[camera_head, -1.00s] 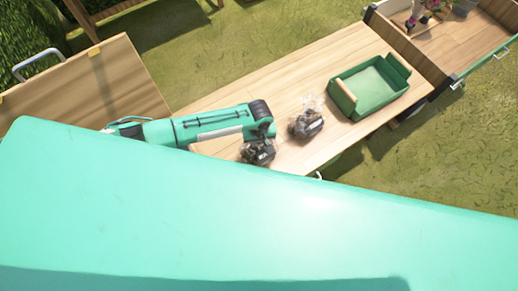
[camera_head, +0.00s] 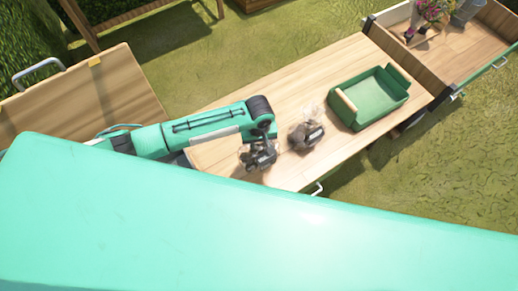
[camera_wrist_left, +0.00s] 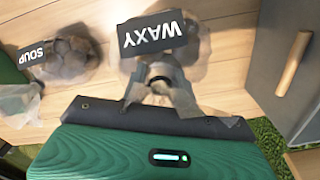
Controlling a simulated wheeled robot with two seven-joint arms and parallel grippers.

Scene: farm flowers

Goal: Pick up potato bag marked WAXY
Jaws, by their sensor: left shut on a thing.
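The potato bag marked WAXY is a clear bag with a dark label (camera_wrist_left: 152,42) reading WAXY, shown upside down in the left wrist view. My left gripper (camera_wrist_left: 160,88) is shut on the gathered neck of this bag. In the head view the WAXY bag (camera_head: 259,158) is below my left gripper (camera_head: 268,137), near the table's near edge; whether it touches the table is unclear. A second bag, marked SOUP (camera_wrist_left: 62,62), lies beside it and also shows in the head view (camera_head: 305,136). My right gripper is not in view.
The wooden table (camera_head: 330,75) also holds a green tray (camera_head: 342,112) with wooden handles, to the right of the bags. A wooden cart (camera_head: 470,40) with flowers stands beyond the tray. A wooden board (camera_head: 85,95) is at left. Grass surrounds the table.

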